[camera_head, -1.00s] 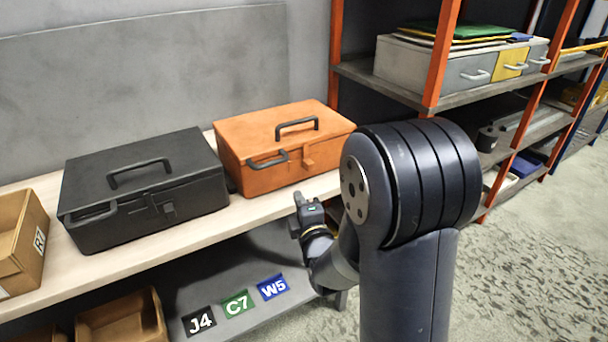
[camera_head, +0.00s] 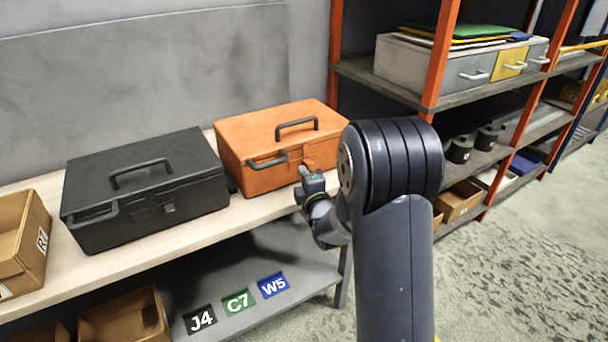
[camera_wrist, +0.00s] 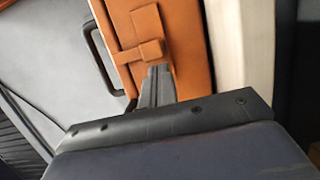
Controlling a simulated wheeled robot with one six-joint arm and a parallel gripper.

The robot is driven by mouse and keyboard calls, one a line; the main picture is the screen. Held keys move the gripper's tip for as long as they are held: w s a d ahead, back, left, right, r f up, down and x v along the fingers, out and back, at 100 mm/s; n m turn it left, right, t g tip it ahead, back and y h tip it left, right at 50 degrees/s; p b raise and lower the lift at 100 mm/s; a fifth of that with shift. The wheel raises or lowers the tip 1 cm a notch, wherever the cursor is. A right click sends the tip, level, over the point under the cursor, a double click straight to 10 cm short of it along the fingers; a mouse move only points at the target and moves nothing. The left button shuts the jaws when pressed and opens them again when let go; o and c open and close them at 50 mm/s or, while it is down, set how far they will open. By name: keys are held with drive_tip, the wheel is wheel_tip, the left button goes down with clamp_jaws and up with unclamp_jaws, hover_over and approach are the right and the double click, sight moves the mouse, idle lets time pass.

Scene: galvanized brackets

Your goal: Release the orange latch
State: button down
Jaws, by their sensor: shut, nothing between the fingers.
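The orange toolbox (camera_head: 285,145) stands shut on the pale bench. It has a dark handle on its lid and another at its front. Its orange latch (camera_wrist: 142,52) is on the front face, and in the wrist view it lies right at my gripper's fingertips. My gripper (camera_head: 305,174) is in front of the box's right half. In the wrist view my gripper (camera_wrist: 157,72) is shut, with no object between the fingers. The fingertips overlap the latch's lower edge in that view; I cannot tell whether they touch it.
A black toolbox (camera_head: 145,185) stands left of the orange one on the bench (camera_head: 215,228). A cardboard bin (camera_head: 22,240) is at the far left. Orange-framed shelving (camera_head: 437,60) rises at the right. Labels lie on the lower shelf (camera_head: 300,262).

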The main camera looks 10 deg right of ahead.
drive_tip(key=d+b, duration=0.1)
drive_tip(key=w+d+b, duration=0.1)
drive_tip(key=d, duration=0.1)
drive_tip(key=shift+d+f, duration=0.1)
drive_tip(key=shift+d, duration=0.05)
drive_tip(key=shift+w+d, duration=0.15)
drive_tip(key=shift+d, duration=0.1)
idle(0.3)
